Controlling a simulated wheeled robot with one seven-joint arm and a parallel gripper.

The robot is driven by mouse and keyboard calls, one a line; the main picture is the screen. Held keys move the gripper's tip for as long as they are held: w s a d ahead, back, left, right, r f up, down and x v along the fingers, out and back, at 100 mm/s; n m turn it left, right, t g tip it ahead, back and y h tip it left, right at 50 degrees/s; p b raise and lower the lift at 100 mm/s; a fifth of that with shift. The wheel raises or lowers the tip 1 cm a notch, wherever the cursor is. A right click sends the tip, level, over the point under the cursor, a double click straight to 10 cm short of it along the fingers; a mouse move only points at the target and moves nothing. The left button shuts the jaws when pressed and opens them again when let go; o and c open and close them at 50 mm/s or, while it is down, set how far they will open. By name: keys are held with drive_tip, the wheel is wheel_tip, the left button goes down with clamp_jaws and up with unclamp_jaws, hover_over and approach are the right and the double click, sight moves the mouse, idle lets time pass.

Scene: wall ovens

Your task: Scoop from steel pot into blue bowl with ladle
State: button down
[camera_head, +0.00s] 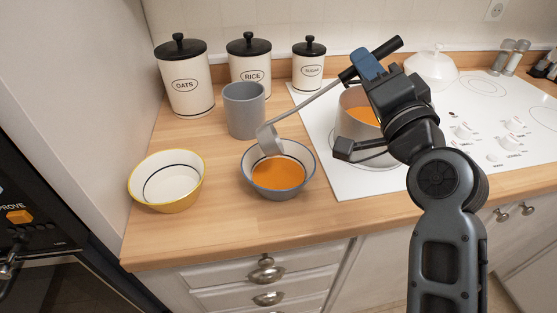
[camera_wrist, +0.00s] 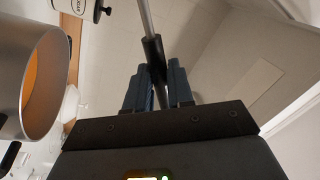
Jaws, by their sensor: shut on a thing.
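My gripper (camera_head: 366,66) is shut on the black handle of the ladle (camera_head: 315,101), above the pot. The wrist view also shows the blue fingers (camera_wrist: 158,88) closed around the handle (camera_wrist: 153,52). The ladle's shaft slopes down to the left, and its grey cup (camera_head: 268,139) is tilted over the blue bowl (camera_head: 250,180). The bowl stands on the wooden counter and holds orange soup (camera_head: 277,174). The steel pot (camera_head: 347,125) stands on the white cooktop behind my arm, with orange soup (camera_head: 363,115) in it. Part of the pot is hidden by my arm.
A yellow-rimmed bowl (camera_head: 168,182), seemingly empty, stands left of the blue bowl. A grey cup (camera_head: 244,110) stands just behind the ladle's cup. Canisters (camera_head: 185,78) line the wall. The counter's front edge (camera_head: 225,250) is clear.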

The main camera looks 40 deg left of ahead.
drive_tip(key=shift+w+d+f+m, duration=0.5)
drive_tip(key=shift+w+f+m, duration=0.05)
drive_tip(key=shift+m, duration=0.15)
idle(0.5)
drive_tip(key=shift+w+d+f+m+t+b, duration=0.15)
drive_tip(key=shift+w+f+m+t+b, duration=0.05)
drive_tip(key=shift+f+m+t+b, duration=0.2)
idle(0.3)
drive_tip(key=s+a+r+n+g+p, duration=0.2)
drive_tip(key=s+a+n+p, duration=0.1)
drive_tip(key=s+a+n, duration=0.5)
drive_tip(key=s+a+r+n+g+p, duration=0.2)
drive_tip(key=s+a+r+n+p, duration=0.1)
drive_tip(key=s+a+n, duration=0.5)
drive_tip(key=shift+s+a+r+n, duration=0.25)
drive_tip(key=shift+s+n, duration=0.25)
drive_tip(key=shift+s, duration=0.75)
